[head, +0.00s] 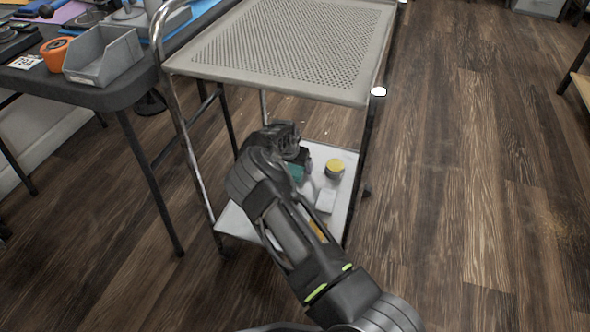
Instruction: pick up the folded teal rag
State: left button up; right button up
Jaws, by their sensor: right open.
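The teal rag (296,172) lies on the white lower shelf (237,222) of a metal cart. Only a small teal patch of it shows, because my right arm and gripper cover the rest. My right gripper (302,158) is at the rag, under the cart's top shelf, with its jaws open. I cannot tell from this view whether its fingers touch the rag or straddle it. My left gripper is out of view.
The cart's perforated top shelf (290,45) is above the gripper. A yellow-topped jar (335,168) and a white box (326,201) stand right of the rag. A dark table with a grey bin (104,56) is at left. The wooden floor at right is clear.

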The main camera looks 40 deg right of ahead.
jog(key=shift+f, duration=0.25)
jog(key=shift+c, duration=0.5)
jog(key=c, duration=1.3)
